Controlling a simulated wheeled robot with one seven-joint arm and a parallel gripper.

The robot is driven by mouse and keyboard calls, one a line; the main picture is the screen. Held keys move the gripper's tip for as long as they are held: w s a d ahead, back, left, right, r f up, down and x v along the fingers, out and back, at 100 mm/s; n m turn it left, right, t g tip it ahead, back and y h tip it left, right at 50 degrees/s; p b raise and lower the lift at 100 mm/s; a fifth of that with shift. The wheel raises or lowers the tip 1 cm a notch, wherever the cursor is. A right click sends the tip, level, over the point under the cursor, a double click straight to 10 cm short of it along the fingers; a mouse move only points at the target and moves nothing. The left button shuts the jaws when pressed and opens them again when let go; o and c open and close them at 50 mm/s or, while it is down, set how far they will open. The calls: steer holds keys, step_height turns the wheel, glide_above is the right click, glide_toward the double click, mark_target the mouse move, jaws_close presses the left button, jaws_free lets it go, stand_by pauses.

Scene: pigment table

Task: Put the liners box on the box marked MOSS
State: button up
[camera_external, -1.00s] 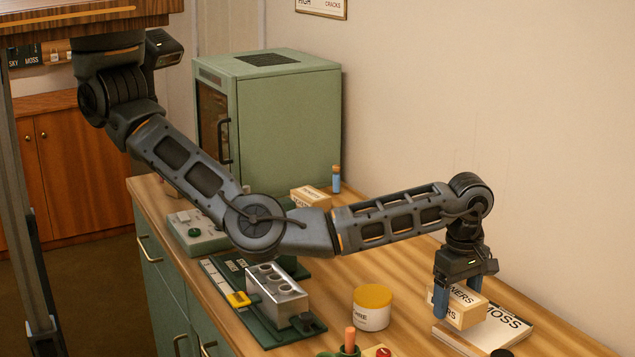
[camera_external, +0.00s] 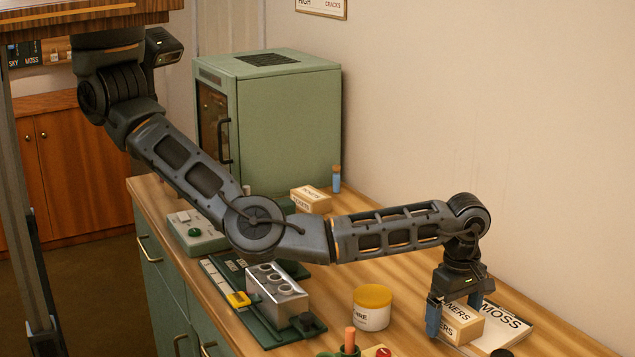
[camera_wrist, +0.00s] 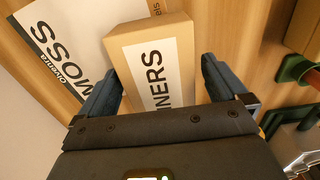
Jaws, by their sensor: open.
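The liners box (camera_external: 463,327) is a small tan carton with a white label. It rests on the left part of the flat white box marked MOSS (camera_external: 507,326), whose lettering shows to its right. In the wrist view the liners box (camera_wrist: 150,62) lies between my two blue fingers, partly over the MOSS box (camera_wrist: 70,35). My gripper (camera_external: 455,312) is open around the liners box, with a finger at each side. A gap shows beside the right finger in the wrist view; contact at the left finger cannot be told. The underside of the liners box is hidden.
A white jar with a yellow lid (camera_external: 372,307) stands left of the boxes. A metal block with holes (camera_external: 277,293) sits on a green base further left. Another small carton (camera_external: 311,199) and a blue vial (camera_external: 336,180) stand farther back. Bare wood lies behind the MOSS box.

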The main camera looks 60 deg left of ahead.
mark_target(455, 309)
step_height(455, 309, up, 12)
steer(key=b, duration=0.1)
steer(key=shift+r, duration=0.2)
stand_by(0.4)
